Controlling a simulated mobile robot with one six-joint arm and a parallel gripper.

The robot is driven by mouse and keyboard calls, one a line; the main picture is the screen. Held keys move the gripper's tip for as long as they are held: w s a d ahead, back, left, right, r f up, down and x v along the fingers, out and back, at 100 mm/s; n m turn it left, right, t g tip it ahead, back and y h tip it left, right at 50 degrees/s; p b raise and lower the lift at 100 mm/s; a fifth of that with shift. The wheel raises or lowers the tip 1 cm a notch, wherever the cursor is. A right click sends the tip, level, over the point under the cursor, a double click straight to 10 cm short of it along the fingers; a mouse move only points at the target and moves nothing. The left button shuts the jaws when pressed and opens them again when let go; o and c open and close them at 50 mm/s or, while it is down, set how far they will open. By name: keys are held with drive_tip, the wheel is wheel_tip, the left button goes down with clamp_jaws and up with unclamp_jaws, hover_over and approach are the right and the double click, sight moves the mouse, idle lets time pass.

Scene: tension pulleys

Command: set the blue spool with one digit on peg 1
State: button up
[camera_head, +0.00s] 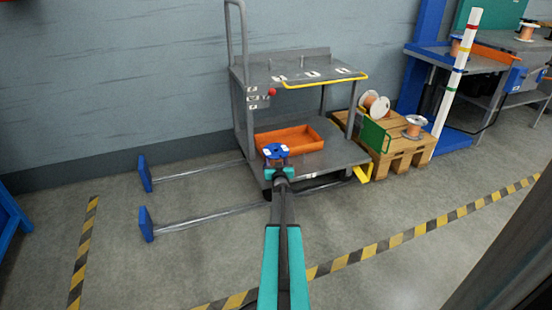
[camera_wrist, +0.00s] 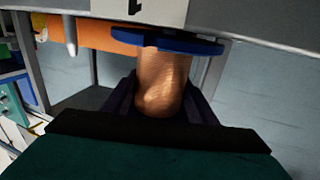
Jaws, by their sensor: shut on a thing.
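My gripper (camera_head: 279,171) is shut on a blue spool (camera_head: 277,151) and holds it up in front of the cart's lower deck, below the top shelf. In the wrist view, the spool's copper winding (camera_wrist: 163,82) sits between the dark jaws, with its blue flange (camera_wrist: 185,45) above. Small white marks show on the spool in the head view, but I cannot read them. The grey cart (camera_head: 345,152) has thin upright pegs (camera_head: 303,62) on its top shelf. White labels (camera_head: 310,74) lie along that shelf's front; their digits are too small to read.
An orange tray (camera_head: 300,148) lies on the cart's lower deck. A yellow rail (camera_head: 326,84) edges the top shelf's front. A wooden pallet (camera_head: 400,153) with copper spools (camera_head: 415,126) and a striped post (camera_head: 459,75) stand at right. The floor in front is mostly clear.

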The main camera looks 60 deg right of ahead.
drive_tip(key=shift+f, duration=0.55)
idle(0.8)
drive_tip(key=o, duration=1.6)
drive_tip(key=shift+v, duration=0.9)
drive_tip(key=p+v, duration=0.4)
drive_tip(key=v, duration=0.8)
drive_tip(key=shift+p, duration=0.3)
drive_tip(key=shift+w+r, duration=0.1)
